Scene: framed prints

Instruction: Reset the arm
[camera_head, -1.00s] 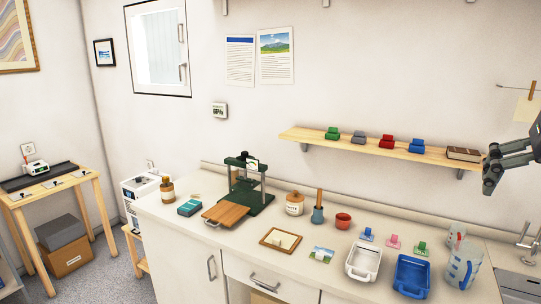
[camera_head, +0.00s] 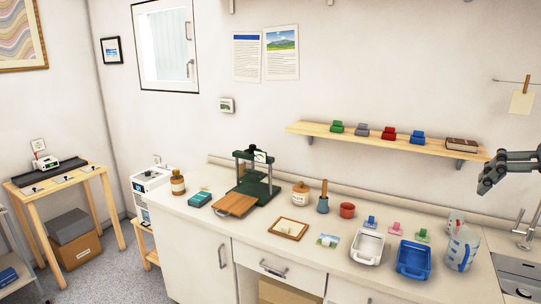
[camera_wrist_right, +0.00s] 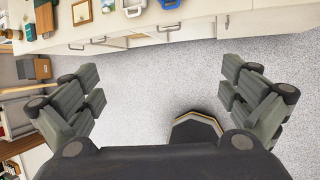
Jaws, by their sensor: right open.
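My right gripper (camera_head: 487,183) shows at the right edge of the head view, in the air to the right of the wall shelf and above the sink end of the counter. In the right wrist view the right gripper (camera_wrist_right: 163,95) has its two fingers spread wide apart with nothing between them. Grey speckled floor shows between the fingers, with the counter front along the top. My left gripper is in neither view.
The counter (camera_head: 285,250) holds a green press (camera_head: 256,186), a white tray (camera_head: 367,248), a blue tray (camera_head: 413,260) and measuring jugs (camera_head: 462,250). A wooden table (camera_head: 64,180) stands at left.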

